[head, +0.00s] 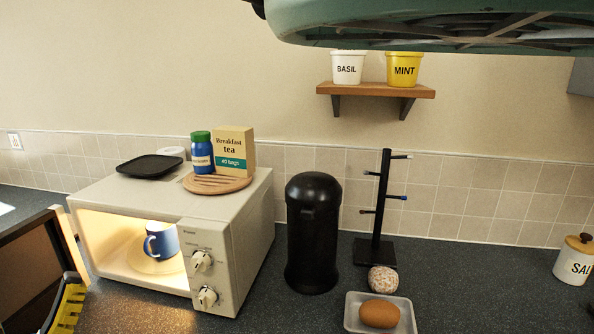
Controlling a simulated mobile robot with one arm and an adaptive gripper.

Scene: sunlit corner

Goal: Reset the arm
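A blue mug (161,240) stands on the plate inside the microwave.
A black canister (313,235), a mug tree (382,215), a speckled ball (383,280) and a white tray (352,318) with a brown oval item stand right of the microwave. A salt jar (574,262) is far right. A teal object (420,18) fills the top right, close by.

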